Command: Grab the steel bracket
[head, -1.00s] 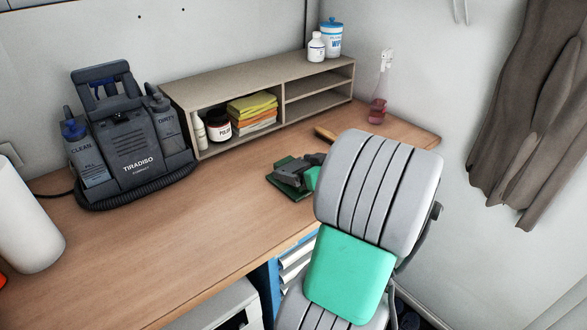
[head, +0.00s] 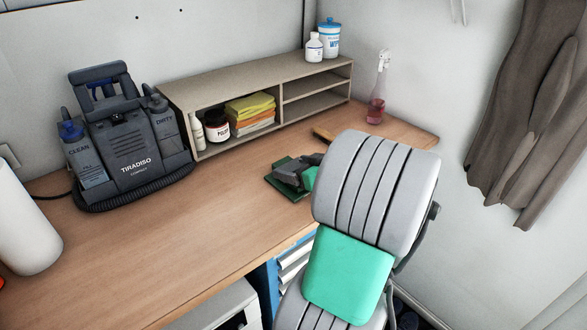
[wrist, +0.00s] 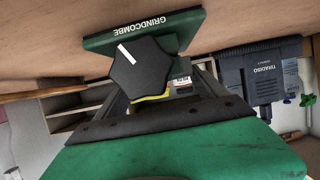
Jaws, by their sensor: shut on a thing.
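A green fixture marked GRINDCOMBE (wrist: 145,32), with a black star knob (wrist: 140,68), lies on the workbench. In the head view its green base (head: 279,186) shows partly behind my gripper. My gripper (head: 296,174) is low over the fixture. In the wrist view my dark fingers (wrist: 168,92) are shut on a small grey piece with a barcode label and a yellow edge, which I take for the steel bracket (wrist: 181,83). It sits close behind the knob. Most of it is hidden, and I cannot tell whether it still touches the fixture.
A TIRADISO cleaning machine (head: 130,150) stands at the bench's left. A beige shelf (head: 270,77) runs along the back. A pink spray bottle (head: 376,103) stands near the far right corner. The middle of the wooden bench (head: 190,215) is clear.

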